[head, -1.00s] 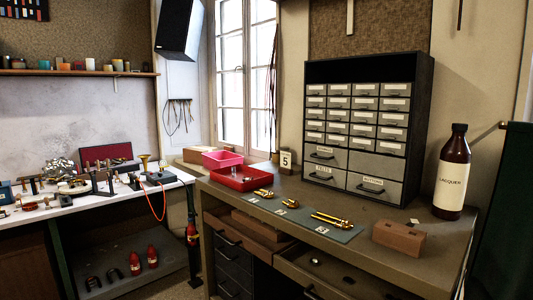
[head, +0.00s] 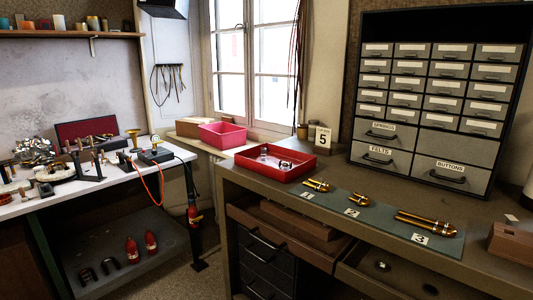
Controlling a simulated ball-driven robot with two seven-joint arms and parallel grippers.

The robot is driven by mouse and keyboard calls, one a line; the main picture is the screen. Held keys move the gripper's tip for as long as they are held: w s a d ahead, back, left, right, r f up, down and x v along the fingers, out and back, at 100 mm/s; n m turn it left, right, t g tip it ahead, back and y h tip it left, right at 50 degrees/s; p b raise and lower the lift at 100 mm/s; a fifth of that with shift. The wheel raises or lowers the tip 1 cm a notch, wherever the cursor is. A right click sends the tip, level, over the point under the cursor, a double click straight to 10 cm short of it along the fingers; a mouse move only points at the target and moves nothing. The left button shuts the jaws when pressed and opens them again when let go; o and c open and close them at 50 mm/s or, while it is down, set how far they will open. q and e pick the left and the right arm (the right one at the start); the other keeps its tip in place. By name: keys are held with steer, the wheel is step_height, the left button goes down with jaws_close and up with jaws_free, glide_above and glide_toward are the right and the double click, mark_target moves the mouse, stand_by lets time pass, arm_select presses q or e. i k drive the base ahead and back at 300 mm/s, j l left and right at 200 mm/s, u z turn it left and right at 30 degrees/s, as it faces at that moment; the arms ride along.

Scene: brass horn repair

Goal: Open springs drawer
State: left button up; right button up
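The springs drawer (head: 382,134) is in the drawer cabinet (head: 443,27) at the back right of the workbench in the head view. Its front is grey, with a label reading SPRINGS and a dark bar handle, and it looks shut. It sits directly above the FELTS drawer (head: 381,158) and to the left of the larger BUTTONS drawer (head: 448,175). Neither of my grippers shows in the head view.
A red tray (head: 277,176) with small clear items stands left of the cabinet. Brass valve parts lie on a grey mat (head: 385,222) in front. A wooden block (head: 512,243) is at the right edge. A bench drawer (head: 385,270) under the top is pulled out.

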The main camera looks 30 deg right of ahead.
mark_target(396, 135)
steer(key=i+z, duration=0.1)
steer(key=z, duration=0.3)
steer(key=i+j+z, duration=0.1)
steer(key=z, duration=0.25)
steer(key=i+j+z, duration=0.1)
steer(key=z, duration=0.3)
steer(key=j+z, duration=0.35)
steer(key=i+l, duration=0.05)
steer(key=l, duration=0.05)
